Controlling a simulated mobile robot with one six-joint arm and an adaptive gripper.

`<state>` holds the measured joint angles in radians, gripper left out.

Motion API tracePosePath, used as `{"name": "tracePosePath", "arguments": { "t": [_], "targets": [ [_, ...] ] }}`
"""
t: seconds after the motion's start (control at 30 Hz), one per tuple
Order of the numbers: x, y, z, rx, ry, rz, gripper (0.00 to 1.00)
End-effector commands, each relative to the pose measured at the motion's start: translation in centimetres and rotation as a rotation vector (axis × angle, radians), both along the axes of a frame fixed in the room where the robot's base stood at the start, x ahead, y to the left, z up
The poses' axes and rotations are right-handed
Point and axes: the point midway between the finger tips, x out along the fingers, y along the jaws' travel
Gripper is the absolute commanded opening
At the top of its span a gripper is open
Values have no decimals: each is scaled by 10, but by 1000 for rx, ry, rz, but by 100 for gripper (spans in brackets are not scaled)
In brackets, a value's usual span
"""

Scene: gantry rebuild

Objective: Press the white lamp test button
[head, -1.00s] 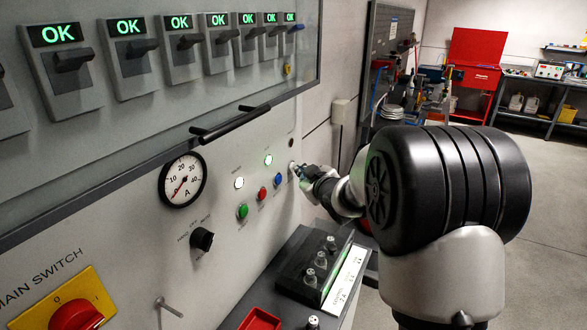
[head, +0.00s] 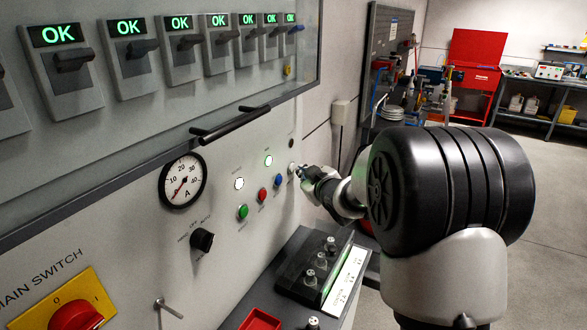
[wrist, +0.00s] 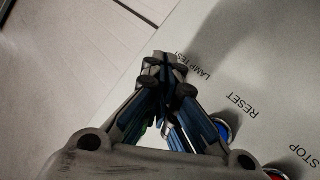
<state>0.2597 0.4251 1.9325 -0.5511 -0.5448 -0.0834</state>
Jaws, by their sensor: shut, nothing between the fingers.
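The white lamp test button (head: 292,168) sits at the right end of the slanting row of buttons on the grey panel. My gripper (head: 301,172) is shut and empty, with its tips right beside the button's face; I cannot tell whether they touch it. In the wrist view my shut fingertips (wrist: 170,66) are next to the LAMP TEST label (wrist: 192,66), and the button itself is hidden behind the fingers.
A blue button (head: 277,180), a red button (head: 262,194) and a green button (head: 242,212) continue the row down-left. A black handle (head: 230,125) juts out above. A black box with knobs (head: 310,278) stands below. Free floor lies right.

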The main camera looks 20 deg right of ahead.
Motion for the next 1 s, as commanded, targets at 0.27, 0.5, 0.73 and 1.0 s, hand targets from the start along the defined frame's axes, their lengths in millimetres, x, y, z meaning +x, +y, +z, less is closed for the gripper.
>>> {"name": "tracePosePath", "arguments": {
  "t": [0.27, 0.5, 0.73, 1.0],
  "targets": [
    [-6, -5, 0, -1, 1, 1, 0],
    [-8, -8, 0, 0, 2, -1, 0],
    [-23, -24, 1, 1, 2, -4, 0],
    [-40, -39, 0, -1, 2, -2, 0]
  ]
}}
